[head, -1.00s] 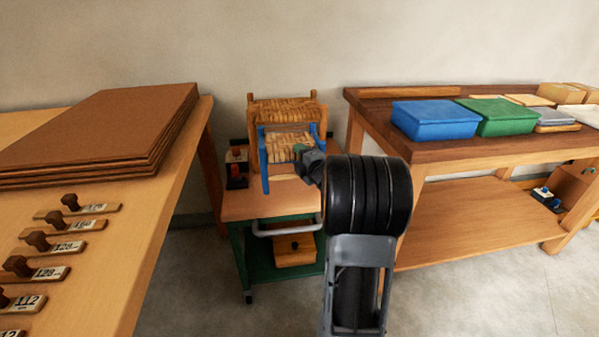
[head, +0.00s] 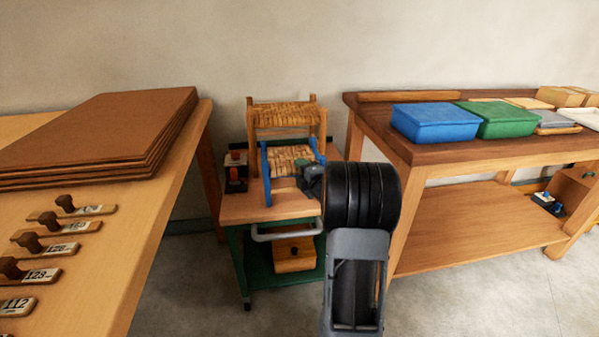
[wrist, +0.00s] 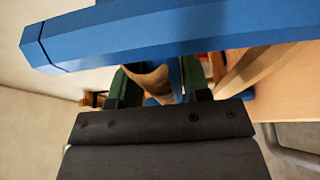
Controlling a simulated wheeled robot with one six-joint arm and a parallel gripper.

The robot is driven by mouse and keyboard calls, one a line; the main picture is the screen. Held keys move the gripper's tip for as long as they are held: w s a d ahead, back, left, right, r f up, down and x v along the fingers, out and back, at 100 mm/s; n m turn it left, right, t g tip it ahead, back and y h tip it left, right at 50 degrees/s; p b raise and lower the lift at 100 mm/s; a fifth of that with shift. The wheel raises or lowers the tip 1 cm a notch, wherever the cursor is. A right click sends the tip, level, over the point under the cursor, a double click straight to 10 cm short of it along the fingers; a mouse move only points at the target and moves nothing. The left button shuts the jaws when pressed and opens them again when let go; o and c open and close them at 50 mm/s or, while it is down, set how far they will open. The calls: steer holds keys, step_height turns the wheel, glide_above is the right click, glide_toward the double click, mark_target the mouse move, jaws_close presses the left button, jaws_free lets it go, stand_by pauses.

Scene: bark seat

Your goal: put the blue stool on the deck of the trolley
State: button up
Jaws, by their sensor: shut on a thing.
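The blue stool (head: 290,160) has blue posts and a woven tan seat. It is upright over the front part of the wooden deck of the trolley (head: 240,208). Its near left post ends low against the deck; I cannot tell whether its feet touch. My gripper (head: 306,178) is shut on the blue stool at its right side; my arm hides part of that side. In the wrist view, a blue rail (wrist: 170,38) crosses the top, above the green fingers of my gripper (wrist: 155,85).
A plain wooden stool (head: 284,115) with a woven seat stands just behind the blue one. A small box with a red knob (head: 235,175) is at the deck's left. A workbench (head: 440,150) stands close on the right, a table with brown boards (head: 110,130) on the left.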

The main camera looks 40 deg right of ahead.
steer(key=o, duration=1.2)
steer(key=shift+f, duration=0.1)
steer(key=shift+s+r, duration=0.1)
steer(key=shift+r, duration=0.15)
steer(key=s, duration=0.4)
steer(key=s+p, duration=0.1)
steer(key=s, duration=0.3)
steer(key=s+a, duration=0.1)
steer(key=s, duration=0.2)
steer(key=shift+s+f+p, duration=0.15)
steer(key=shift+s+p, duration=0.2)
steer(key=shift+s, duration=0.05)
